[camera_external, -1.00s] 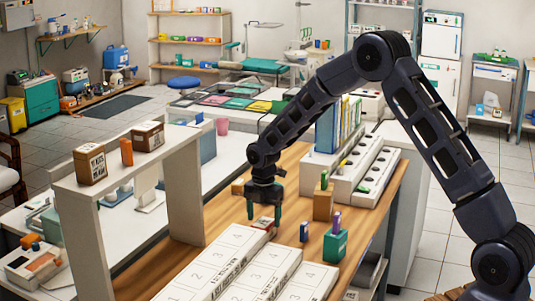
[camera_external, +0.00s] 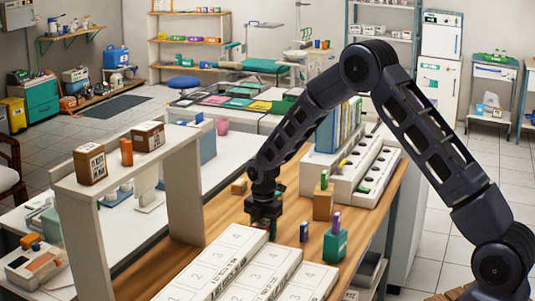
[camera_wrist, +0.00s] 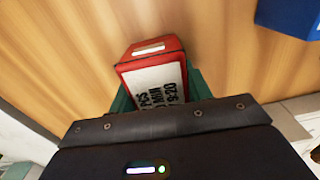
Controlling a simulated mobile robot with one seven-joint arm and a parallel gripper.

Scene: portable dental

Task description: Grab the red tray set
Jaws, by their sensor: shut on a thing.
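A small red box (camera_wrist: 152,52) with a white label and black print shows in the wrist view, on the wooden desk. I take it to be the red tray set. My gripper (camera_wrist: 160,92) is shut on it, with one green finger on each side of the box. In the external view my gripper (camera_external: 266,228) is low over the desk, at the far end of the white numbered boxes. There the red box is mostly hidden behind the gripper.
White numbered boxes (camera_external: 225,258) lie just in front of my gripper. A green holder (camera_external: 335,245), a small blue item (camera_external: 304,232) and a wooden block (camera_external: 323,205) stand to the right. A white rack (camera_external: 368,170) is behind them. A shelf stand (camera_external: 185,195) rises at left.

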